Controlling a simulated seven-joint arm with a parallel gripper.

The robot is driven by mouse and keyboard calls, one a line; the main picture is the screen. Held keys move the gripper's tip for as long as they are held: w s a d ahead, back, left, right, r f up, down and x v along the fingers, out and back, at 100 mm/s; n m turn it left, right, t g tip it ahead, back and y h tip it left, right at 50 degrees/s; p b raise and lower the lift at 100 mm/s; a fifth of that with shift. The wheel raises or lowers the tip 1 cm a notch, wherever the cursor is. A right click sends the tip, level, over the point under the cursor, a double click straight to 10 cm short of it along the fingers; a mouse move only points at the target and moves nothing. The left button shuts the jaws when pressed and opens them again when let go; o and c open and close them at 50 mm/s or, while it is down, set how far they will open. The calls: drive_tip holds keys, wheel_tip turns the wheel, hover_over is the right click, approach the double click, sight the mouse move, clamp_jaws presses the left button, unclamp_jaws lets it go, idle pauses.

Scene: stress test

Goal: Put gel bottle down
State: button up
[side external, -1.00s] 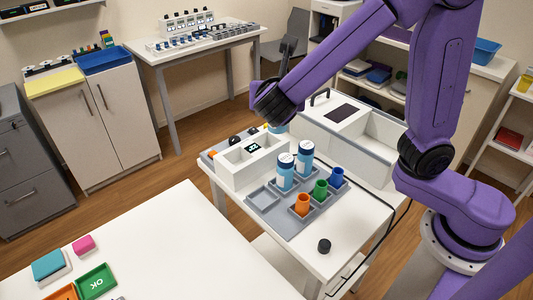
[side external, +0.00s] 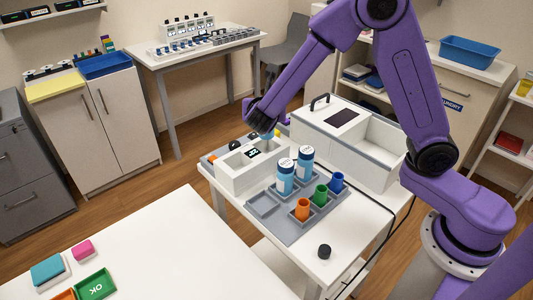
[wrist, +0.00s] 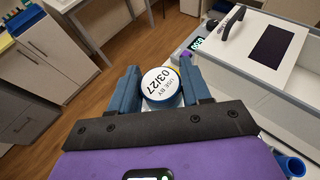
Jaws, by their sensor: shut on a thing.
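My gripper (side external: 262,120) is shut on the gel bottle, with its two blue-grey fingers on either side of it. In the wrist view, the bottle's round white top (wrist: 161,82) reads "USE BY 03/27" and sits between the fingers. In the side view, only a small light-blue part of the bottle (side external: 268,134) shows below my gripper, at the far end of the white work table (side external: 300,262). The gripper hides most of it, and I cannot tell whether its base touches anything.
Two blue bottles (side external: 285,178) with white tops stand in a grey tray (side external: 265,204) with orange, green and blue cups. A white box (side external: 230,172) and a larger white unit with a black handle (side external: 319,101) flank my gripper. A black cap (side external: 324,251) lies near the table's front.

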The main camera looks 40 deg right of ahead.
drive_tip(key=shift+f, duration=3.9)
drive_tip(key=shift+f, duration=0.1)
drive_tip(key=o, duration=1.1)
